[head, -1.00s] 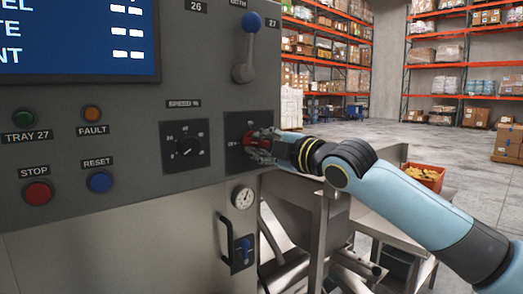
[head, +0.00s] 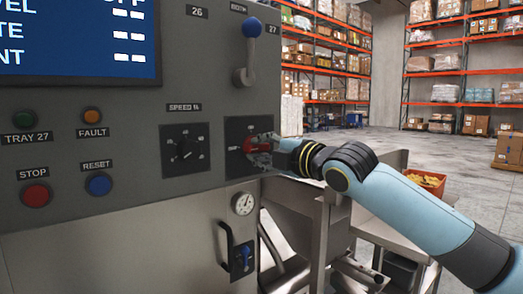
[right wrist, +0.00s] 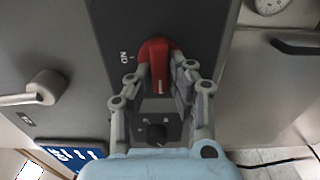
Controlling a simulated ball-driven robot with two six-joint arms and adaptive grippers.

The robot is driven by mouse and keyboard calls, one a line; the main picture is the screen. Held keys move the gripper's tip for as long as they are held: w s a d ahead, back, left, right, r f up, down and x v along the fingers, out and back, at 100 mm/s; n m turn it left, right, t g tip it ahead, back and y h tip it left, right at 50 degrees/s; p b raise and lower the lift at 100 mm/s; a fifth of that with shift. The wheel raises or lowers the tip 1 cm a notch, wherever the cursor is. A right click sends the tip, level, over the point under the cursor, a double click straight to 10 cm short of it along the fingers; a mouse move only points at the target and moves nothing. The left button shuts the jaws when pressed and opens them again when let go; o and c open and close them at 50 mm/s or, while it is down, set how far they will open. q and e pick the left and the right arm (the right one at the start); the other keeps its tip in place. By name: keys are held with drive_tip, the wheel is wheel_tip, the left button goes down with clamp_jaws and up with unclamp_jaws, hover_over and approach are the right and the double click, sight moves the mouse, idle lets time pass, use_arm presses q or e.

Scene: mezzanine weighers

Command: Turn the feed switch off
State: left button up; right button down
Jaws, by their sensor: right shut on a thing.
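The feed switch is a red rotary handle (head: 252,145) on a dark square plate (head: 236,130) at the right edge of the grey panel. My right gripper (head: 260,148) is shut on the red handle and partly covers it. In the right wrist view the red handle (right wrist: 158,58) sits between the two fingers (right wrist: 160,78). A white mark on it points toward the gripper's palm. My left gripper is in neither view.
The speed dial (head: 185,148) is left of the switch. A blue-knobbed lever (head: 247,50) stands above, and a gauge (head: 243,203) is below. Stop (head: 36,195) and reset (head: 99,185) buttons sit further left. The screen's (head: 75,40) top line ends in "FF".

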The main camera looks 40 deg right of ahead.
drive_tip(key=c, duration=1.2)
unclamp_jaws()
drive_tip(key=shift+c, duration=0.2)
drive_tip(key=shift+s, duration=0.1)
drive_tip(key=s, duration=0.7)
drive_tip(key=shift+s+d, duration=0.15)
drive_tip(key=shift+d, duration=0.1)
drive_tip(key=shift+f, duration=0.15)
